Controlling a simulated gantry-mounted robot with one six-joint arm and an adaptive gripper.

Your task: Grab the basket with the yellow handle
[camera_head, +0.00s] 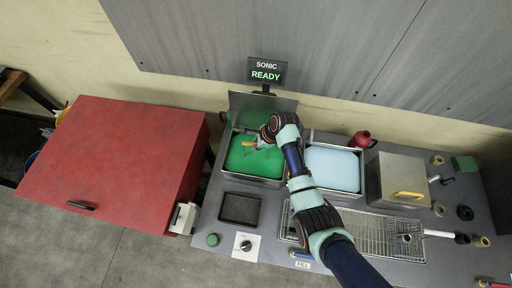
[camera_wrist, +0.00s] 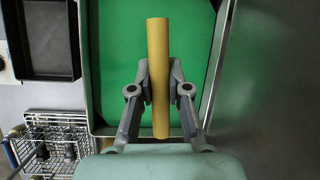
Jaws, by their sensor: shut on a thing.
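The yellow handle (camera_wrist: 158,75) runs upright through the middle of the wrist view, and my gripper (camera_wrist: 160,88) is shut on it, one finger on each side. In the head view the yellow handle (camera_head: 248,144) shows as a small bit beside my gripper (camera_head: 258,142), above the green-filled tank (camera_head: 231,166). The handle's basket cannot be made out; thin dark lines show near the green surface below the gripper. The green fill (camera_wrist: 115,60) lies behind the handle in the wrist view.
A pale-blue-filled tank (camera_head: 333,169) stands right of the green one. A raised lid (camera_head: 262,104) is behind the green tank. A black tray (camera_head: 240,208) and wire rack (camera_head: 365,235) lie in front. A red cabinet (camera_head: 115,150) stands left. A lidded metal box (camera_head: 397,176) is right.

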